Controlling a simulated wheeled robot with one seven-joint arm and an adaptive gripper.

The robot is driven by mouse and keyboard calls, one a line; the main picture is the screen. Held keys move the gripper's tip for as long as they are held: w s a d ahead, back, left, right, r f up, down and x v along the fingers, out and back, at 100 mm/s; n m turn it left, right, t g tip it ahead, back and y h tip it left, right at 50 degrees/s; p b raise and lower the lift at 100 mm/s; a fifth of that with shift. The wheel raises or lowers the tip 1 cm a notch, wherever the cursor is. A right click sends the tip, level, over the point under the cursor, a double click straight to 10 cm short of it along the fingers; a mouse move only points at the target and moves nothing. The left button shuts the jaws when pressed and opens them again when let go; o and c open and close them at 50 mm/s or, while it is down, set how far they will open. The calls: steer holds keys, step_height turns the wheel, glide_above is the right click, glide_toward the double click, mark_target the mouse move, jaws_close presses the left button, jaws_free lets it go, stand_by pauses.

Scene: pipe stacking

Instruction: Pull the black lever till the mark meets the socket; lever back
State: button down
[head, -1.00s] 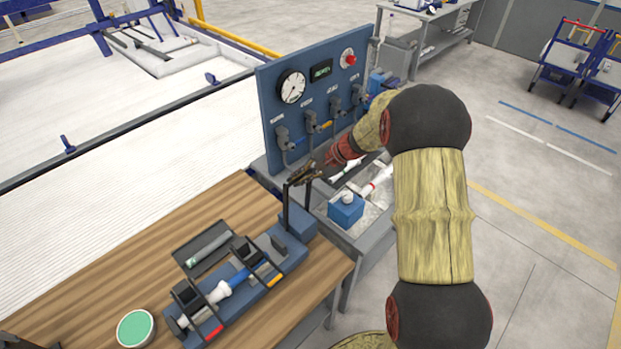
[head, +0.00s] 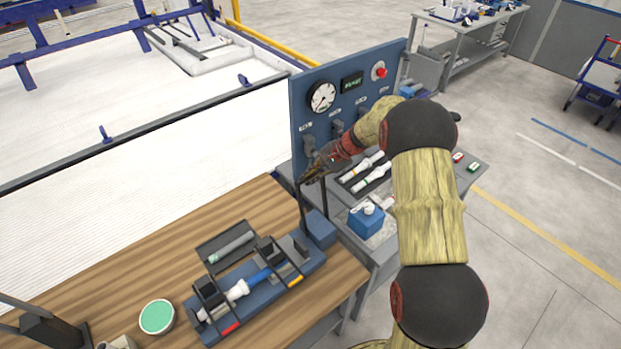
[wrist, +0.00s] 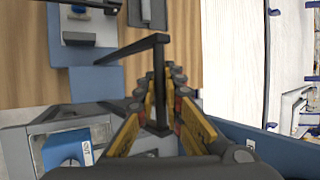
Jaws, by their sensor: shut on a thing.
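The black lever (head: 303,208) rises at the right end of the blue jig (head: 264,305), its top leaning slightly left. My gripper (head: 311,177) is shut on the lever's top. In the wrist view, the yellow fingers (wrist: 157,122) lie either side of the lever's black bar (wrist: 130,48).
A blue panel (head: 350,84) with a gauge stands close behind my gripper. A blue box (head: 366,222) sits on the grey bench right of the jig. A black tray (head: 227,247) is behind the jig. A green-topped round tin (head: 157,317) stands on the wooden table.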

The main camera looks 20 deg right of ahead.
steer(key=shift+w+r, duration=0.15)
steer(key=shift+w, duration=0.05)
steer(key=c, duration=2.1)
jaws_free()
steer(key=shift+w+a, duration=0.1)
steer(key=shift+o, duration=1)
steer(key=v, duration=1.2)
